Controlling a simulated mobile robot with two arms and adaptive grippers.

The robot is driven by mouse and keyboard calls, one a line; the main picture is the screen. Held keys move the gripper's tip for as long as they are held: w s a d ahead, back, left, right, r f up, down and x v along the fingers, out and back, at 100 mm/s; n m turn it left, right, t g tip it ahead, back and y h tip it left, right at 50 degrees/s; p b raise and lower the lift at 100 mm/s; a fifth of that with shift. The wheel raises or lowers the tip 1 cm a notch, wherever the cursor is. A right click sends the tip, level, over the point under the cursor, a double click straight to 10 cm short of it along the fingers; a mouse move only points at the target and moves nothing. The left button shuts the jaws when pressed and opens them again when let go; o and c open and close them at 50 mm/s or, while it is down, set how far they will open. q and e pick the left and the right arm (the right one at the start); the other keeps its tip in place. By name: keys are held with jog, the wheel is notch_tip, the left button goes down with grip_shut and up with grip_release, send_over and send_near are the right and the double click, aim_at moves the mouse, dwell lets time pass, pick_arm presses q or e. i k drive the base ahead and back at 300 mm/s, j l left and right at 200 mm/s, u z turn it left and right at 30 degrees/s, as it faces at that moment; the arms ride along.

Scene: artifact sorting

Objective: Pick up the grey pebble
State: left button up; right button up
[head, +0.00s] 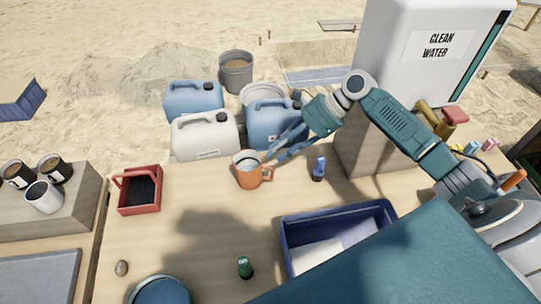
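A small grey-brown pebble (121,268) lies on the wooden table at the lower left, apart from other things. My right gripper (275,153) is far from it, up and to the right, by the orange mug (249,174). Its two fingers are spread and point left over the mug's right side. I see nothing between them. I cannot tell whether the fingers touch the mug. My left gripper is not in view.
A red caddy (139,204) stands above the pebble, and a blue round container (160,291) to its right. A green bottle (245,267), blue bottle (319,168) and blue crate (284,240) are farther right. Jerrycans (205,137) line the back. Mid-table is clear.

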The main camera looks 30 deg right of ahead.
aim_at(121, 268)
jog(key=k+j, duration=0.45)
jog(key=k, duration=0.15)
jog(key=k+j, duration=0.45)
jog(key=k, duration=0.15)
jog(key=k+j, duration=0.45)
jog(key=k, duration=0.15)
